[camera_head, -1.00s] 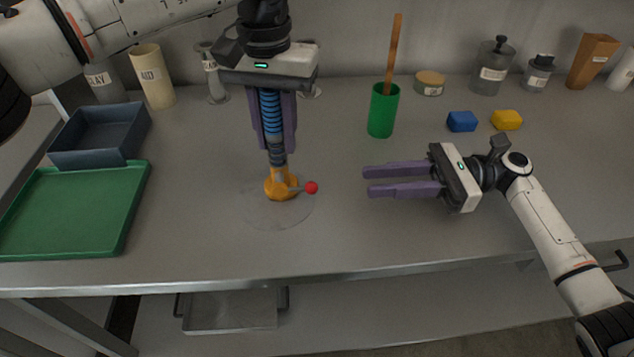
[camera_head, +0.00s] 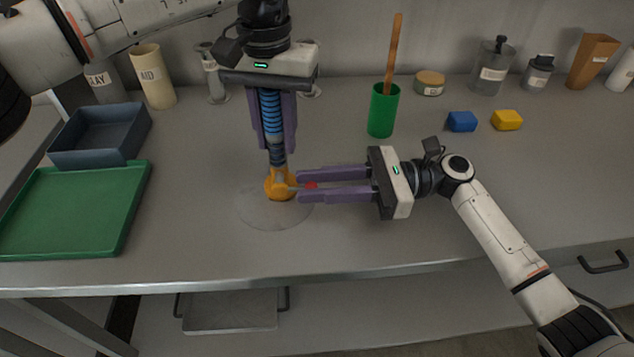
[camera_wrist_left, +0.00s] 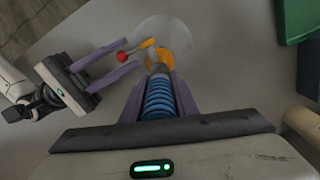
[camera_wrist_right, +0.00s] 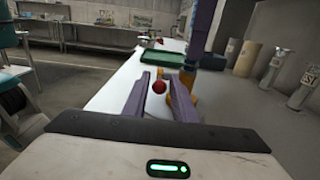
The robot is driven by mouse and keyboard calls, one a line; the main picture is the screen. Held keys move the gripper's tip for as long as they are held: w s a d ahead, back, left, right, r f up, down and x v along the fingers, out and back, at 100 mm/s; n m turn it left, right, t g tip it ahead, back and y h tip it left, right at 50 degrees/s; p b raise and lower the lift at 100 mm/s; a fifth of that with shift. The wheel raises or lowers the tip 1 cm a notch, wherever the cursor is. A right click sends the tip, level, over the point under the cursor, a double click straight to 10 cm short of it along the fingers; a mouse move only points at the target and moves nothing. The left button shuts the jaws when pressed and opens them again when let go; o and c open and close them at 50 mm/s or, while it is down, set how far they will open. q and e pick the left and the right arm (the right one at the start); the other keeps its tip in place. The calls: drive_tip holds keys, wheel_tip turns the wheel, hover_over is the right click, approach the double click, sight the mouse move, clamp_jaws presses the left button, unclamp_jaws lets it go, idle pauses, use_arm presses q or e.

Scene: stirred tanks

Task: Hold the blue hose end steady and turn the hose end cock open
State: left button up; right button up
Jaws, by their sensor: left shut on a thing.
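The blue hose end (camera_head: 271,110) hangs upright, and my left gripper (camera_head: 274,140) is shut on it from above. It also shows between the left fingers in the left wrist view (camera_wrist_left: 160,98). Below it is the orange cock (camera_head: 279,186), just over the table, with a lever ending in a red knob (camera_head: 311,185). In the right wrist view the red knob (camera_wrist_right: 159,86) sits between the fingers, with a gap visible on each side.
A round clear patch (camera_head: 262,214) lies on the table under the cock. A green tray (camera_head: 75,210) and a grey bin (camera_head: 100,135) are at left. A green cup (camera_head: 382,112) with a wooden stick, blue block (camera_head: 461,121) and yellow block (camera_head: 507,120) stand behind.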

sight(280, 187)
clamp_jaws()
drive_tip(key=shift+r, duration=0.1)
drive_tip(key=shift+a+r+h, duration=0.1)
drive_tip(key=shift+r+h, duration=0.3)
drive_tip(key=shift+h, duration=0.35)
drive_tip(key=shift+a+r+h, duration=0.1)
drive_tip(key=shift+r+h, duration=0.25)
drive_tip(key=shift+h, duration=0.4)
drive_tip(key=shift+a+r+h, duration=0.2)
drive_tip(key=shift+r+h, duration=0.15)
drive_tip(key=shift+h, duration=0.4)
drive_tip(key=shift+a+r+h, duration=0.15)
drive_tip(key=shift+r+h, duration=0.2)
drive_tip(key=shift+h, duration=0.4)
unclamp_jaws()
drive_tip(key=v, duration=1.2)
